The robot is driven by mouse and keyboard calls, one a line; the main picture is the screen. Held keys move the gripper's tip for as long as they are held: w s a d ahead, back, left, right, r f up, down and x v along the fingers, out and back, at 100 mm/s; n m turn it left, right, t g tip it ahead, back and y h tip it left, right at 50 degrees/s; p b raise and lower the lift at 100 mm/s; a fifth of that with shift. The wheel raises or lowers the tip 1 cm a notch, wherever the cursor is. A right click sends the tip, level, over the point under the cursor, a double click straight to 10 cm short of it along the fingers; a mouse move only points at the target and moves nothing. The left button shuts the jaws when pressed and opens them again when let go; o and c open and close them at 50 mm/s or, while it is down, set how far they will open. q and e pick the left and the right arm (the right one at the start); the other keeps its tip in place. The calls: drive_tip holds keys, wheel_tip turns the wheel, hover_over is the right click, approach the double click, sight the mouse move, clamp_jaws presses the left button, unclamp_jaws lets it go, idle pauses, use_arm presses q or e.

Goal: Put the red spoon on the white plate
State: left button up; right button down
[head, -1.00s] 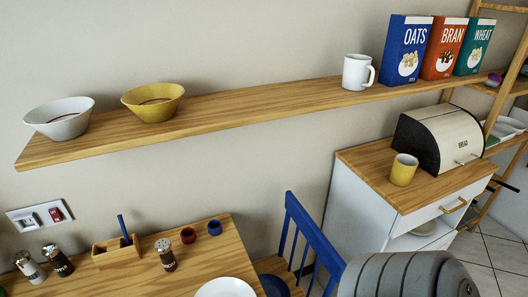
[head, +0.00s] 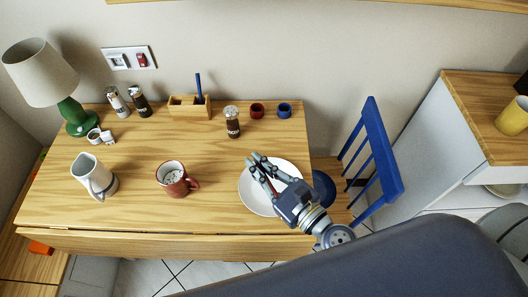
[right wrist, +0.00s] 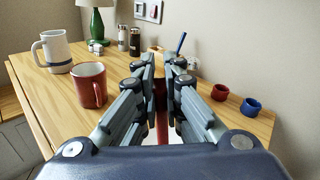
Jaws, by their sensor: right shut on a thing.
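The white plate (head: 251,199) lies on the front right part of the wooden table. My right gripper (head: 262,168) is over the plate in the head view, its fingers pointing to the back left. In the right wrist view, a red upright piece, the red spoon (right wrist: 161,118), shows between the fingers of the right gripper (right wrist: 161,80), which is shut on it. The spoon's lower end is mostly hidden, and I cannot tell whether it touches the plate. My left gripper is not in view.
A red mug (head: 174,182) and a white jug (head: 91,178) stand left of the plate. A shaker (head: 232,122), a wooden holder (head: 188,107) and red (head: 257,110) and blue (head: 284,110) cups are behind. A blue chair (head: 376,160) stands at the right.

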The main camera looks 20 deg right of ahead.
drive_tip(key=w+d+f+b, duration=0.2)
drive_tip(key=w+f, duration=0.2)
drive_tip(key=shift+w, duration=0.25)
drive_tip(key=shift+b, duration=0.3)
